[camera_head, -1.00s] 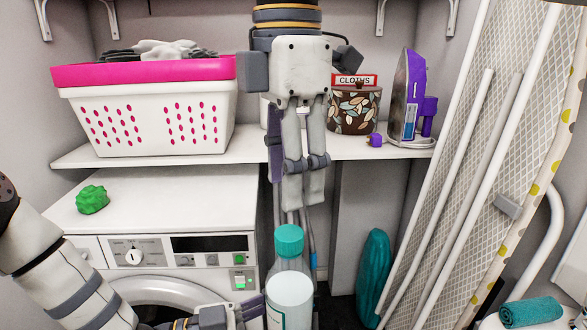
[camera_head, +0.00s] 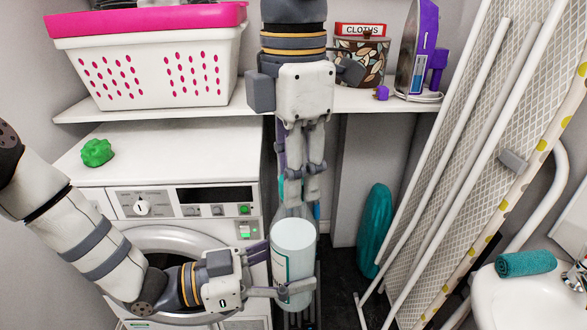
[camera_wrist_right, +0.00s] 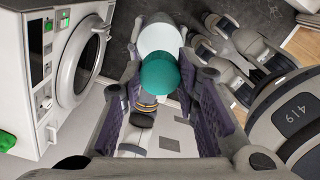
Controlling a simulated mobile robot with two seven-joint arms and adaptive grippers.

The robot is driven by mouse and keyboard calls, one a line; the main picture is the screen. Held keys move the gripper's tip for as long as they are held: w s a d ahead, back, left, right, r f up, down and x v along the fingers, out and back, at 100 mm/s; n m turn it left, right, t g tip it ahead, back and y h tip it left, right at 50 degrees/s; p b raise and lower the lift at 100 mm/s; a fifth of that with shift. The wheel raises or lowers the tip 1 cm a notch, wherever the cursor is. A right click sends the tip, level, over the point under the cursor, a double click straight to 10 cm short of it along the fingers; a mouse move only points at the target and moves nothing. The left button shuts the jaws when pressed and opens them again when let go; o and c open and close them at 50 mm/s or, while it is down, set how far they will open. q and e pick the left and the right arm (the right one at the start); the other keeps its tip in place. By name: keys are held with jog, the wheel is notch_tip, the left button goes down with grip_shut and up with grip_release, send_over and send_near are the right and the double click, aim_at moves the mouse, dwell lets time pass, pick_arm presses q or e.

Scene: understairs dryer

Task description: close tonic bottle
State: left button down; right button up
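The tonic bottle (camera_head: 294,255) stands upright in front of the dryer, clear with a white label. My left gripper (camera_head: 283,272) has its fingers around the bottle's body from the left and appears shut on it. My right gripper (camera_head: 302,187) points straight down over the bottle top, its fingers at cap height. In the head view these fingers hide the cap. In the right wrist view the teal cap (camera_wrist_right: 160,73) sits between the two open fingers, on top of the white-labelled bottle (camera_wrist_right: 160,38). Whether either finger touches the cap I cannot tell.
The dryer (camera_head: 160,205) stands behind my left arm with a green lump (camera_head: 97,152) on top. A shelf (camera_head: 190,109) carries a pink-rimmed basket (camera_head: 145,70), a cloths tin (camera_head: 362,62) and an iron (camera_head: 418,50). An ironing board (camera_head: 470,150) and a sink (camera_head: 525,300) are at right.

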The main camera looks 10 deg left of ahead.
grip_shut()
jog(key=m, duration=0.6)
jog(key=shift+m, duration=0.3)
jog(key=m, duration=1.1)
jog(key=o, duration=1)
grip_release()
jog(key=shift+r, duration=2.25)
